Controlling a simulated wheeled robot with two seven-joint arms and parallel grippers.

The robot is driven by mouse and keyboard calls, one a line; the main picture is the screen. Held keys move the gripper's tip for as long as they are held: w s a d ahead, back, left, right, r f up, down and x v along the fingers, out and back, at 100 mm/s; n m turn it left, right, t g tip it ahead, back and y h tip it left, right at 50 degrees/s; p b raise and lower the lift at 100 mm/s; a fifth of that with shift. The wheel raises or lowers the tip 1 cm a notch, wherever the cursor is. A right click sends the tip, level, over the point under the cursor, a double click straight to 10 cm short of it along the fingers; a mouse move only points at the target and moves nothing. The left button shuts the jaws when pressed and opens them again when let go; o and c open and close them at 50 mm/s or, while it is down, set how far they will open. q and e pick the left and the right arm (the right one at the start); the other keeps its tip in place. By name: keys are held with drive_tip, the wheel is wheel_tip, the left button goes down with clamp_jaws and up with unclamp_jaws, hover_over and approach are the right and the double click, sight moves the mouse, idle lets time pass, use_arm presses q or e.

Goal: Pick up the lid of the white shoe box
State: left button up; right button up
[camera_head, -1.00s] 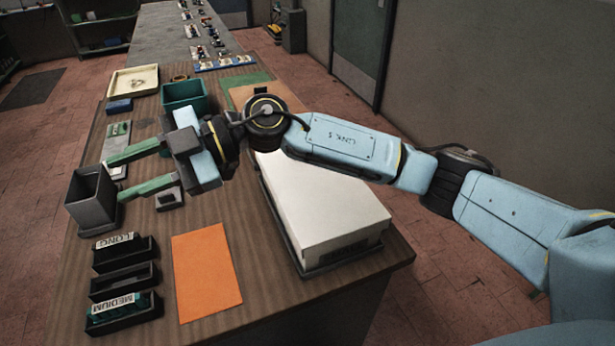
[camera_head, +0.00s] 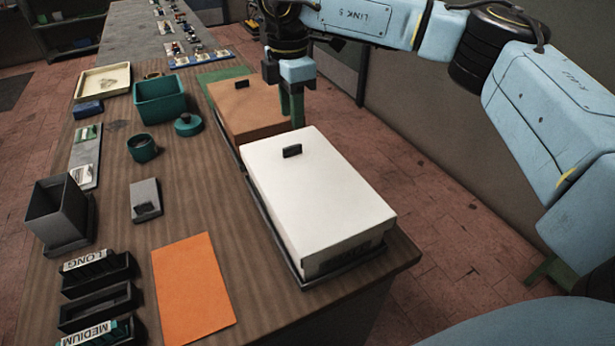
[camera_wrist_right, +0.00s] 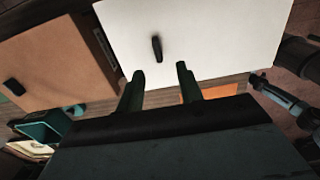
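The white shoe box, with its lid (camera_head: 325,195) on, stands on a dark tray (camera_head: 262,212) at the table's right side. A small dark handle (camera_head: 291,151) stands up near the lid's far end; it also shows in the right wrist view (camera_wrist_right: 157,48). My right gripper (camera_head: 292,120) is beyond the box's far end, its green fingers pointing down. In the right wrist view its fingertips (camera_wrist_right: 158,72) are apart with nothing between them; the handle appears beyond them. My left gripper is not identifiable in either view.
A brown box (camera_head: 245,115) stands just beyond the white one. An orange sheet (camera_head: 193,285), a grey open bin (camera_head: 60,210), black labelled trays (camera_head: 98,300) and a teal bin (camera_head: 160,98) occupy the table's left. Bare wood lies between sheet and box.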

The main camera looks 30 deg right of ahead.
sight(290, 147)
drive_tip(key=f, duration=0.7)
drive_tip(key=shift+w+a+f, duration=0.25)
drive_tip(key=shift+c, duration=0.2)
clamp_jaws()
